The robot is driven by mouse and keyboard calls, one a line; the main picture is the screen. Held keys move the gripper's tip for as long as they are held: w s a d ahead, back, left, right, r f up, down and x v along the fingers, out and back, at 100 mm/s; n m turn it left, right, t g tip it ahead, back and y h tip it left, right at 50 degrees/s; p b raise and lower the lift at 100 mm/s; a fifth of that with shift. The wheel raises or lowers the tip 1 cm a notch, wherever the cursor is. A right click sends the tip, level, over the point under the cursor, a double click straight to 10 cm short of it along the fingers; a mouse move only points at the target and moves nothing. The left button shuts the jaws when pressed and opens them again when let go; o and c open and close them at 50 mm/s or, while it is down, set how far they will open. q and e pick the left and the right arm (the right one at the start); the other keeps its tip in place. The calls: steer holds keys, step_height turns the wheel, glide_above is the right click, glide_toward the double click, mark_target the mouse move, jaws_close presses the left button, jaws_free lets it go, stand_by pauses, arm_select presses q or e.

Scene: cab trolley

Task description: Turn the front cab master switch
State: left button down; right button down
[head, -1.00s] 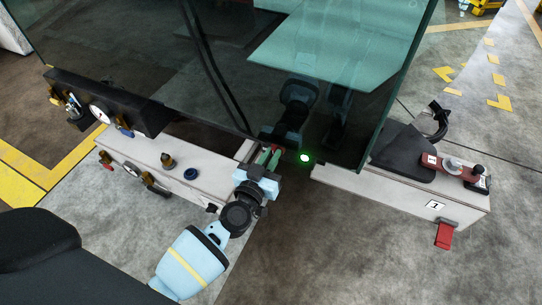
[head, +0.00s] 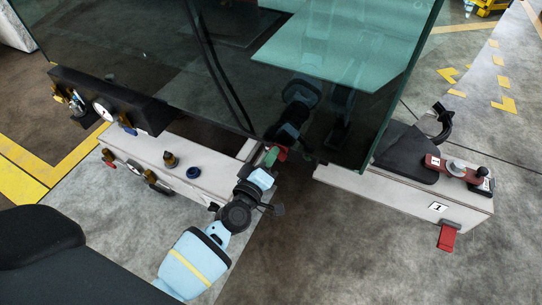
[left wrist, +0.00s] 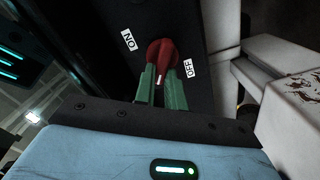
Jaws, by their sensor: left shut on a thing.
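The master switch has a red knob (left wrist: 160,52) on a dark panel, between an ON label (left wrist: 128,40) and an OFF label (left wrist: 190,68). A small white mark shows on the knob between my fingers. My left gripper (left wrist: 160,74) is shut on the knob, one green finger on each side. In the head view my left gripper (head: 271,157) is at the dark cab corner, below the glass, with a bit of the red knob (head: 281,153) showing beyond it. The panel face is hidden there. My right gripper is not in view.
A pale console (head: 150,160) with knobs and a gauge lies left of my gripper. Another console (head: 400,195) with a red controller (head: 455,170) and a red pedal-like part (head: 447,237) lies right. The glass pane (head: 330,60) rises close behind. The floor in front is clear.

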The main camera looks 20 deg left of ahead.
arm_select(q)
steer(key=n, duration=0.4)
steer(key=n+b, duration=0.1)
steer(key=n, duration=0.1)
steer(key=shift+a+f, duration=0.1)
steer(key=shift+f, duration=0.3)
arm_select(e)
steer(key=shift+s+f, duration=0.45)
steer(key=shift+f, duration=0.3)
arm_select(q)
steer(key=shift+n, duration=0.4)
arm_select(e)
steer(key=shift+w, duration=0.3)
arm_select(q)
steer(key=c, duration=1.5)
jaws_free()
steer(key=shift+o, duration=0.2)
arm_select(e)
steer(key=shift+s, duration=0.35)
